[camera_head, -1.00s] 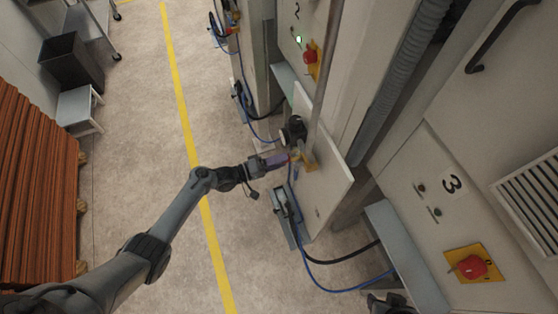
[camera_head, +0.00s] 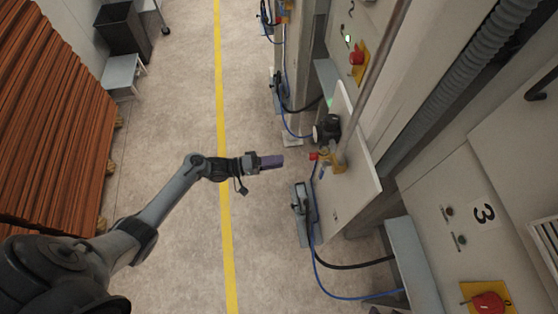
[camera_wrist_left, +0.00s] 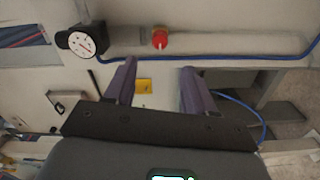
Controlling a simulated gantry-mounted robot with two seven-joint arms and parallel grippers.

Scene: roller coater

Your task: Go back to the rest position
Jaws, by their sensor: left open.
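My left gripper (camera_head: 279,161) reaches in from the left in the head view, over the floor and the yellow line. Its purple fingers point right, toward a grey panel, with a gap between them and the panel's fittings. In the left wrist view the two fingers (camera_wrist_left: 155,82) stand apart with nothing between them. A red knob (camera_wrist_left: 160,38) and a round white-faced gauge (camera_wrist_left: 80,43) lie beyond the fingertips. The red knob also shows in the head view (camera_head: 314,156). My right gripper cannot be made out.
The machine (camera_head: 430,200) with panels fills the right side. Red emergency buttons (camera_head: 488,302) sit on its panels. Blue hoses (camera_head: 312,235) run low beside it. A stack of reddish-brown boards (camera_head: 50,130) stands at left. The floor along the yellow line (camera_head: 224,200) is free.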

